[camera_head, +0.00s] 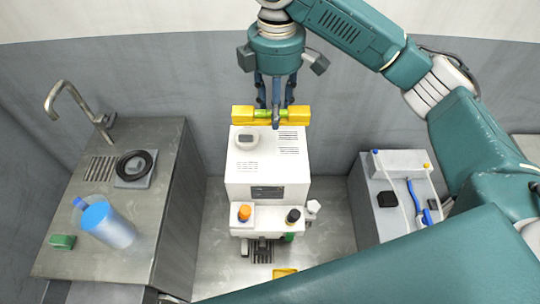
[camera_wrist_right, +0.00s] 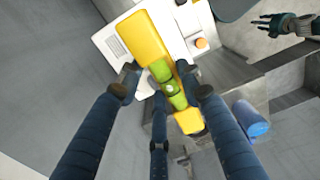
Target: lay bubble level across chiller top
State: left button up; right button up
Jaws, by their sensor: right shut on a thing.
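The yellow bubble level (camera_head: 243,115) with a green vial section is in my right gripper (camera_head: 274,104), whose fingers are shut around its middle. It lies crosswise over the back edge of the white chiller's top (camera_head: 262,165); I cannot tell whether it touches. In the right wrist view the level (camera_wrist_right: 143,38) runs diagonally between the fingers, with the chiller top (camera_wrist_right: 112,42) partly hidden behind it. A dark gripper, my left one (camera_wrist_right: 268,24), shows at the upper right of that view with its fingers spread and empty. It is not in the head view.
A metal counter (camera_head: 75,245) at left holds a faucet, a black ring and a blue-capped container (camera_head: 112,226). A grey unit (camera_head: 400,200) with a blue tool stands at right. A wall rises behind the chiller.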

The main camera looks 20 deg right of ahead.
jog(key=p, duration=0.2)
send_over(274, 166)
notch_tip(274, 166, down, 14)
jog(key=shift+d+r, duration=0.1)
jog(key=shift+f, duration=0.75)
jog(key=shift+f+p, duration=0.45)
jog(key=shift+f, duration=1.55)
pick_arm(q)
jog(key=r, duration=0.2)
jog(key=shift+d+r, duration=0.25)
jog(key=shift+r, duration=0.15)
pick_arm(e)
jog(key=o, duration=1.2)
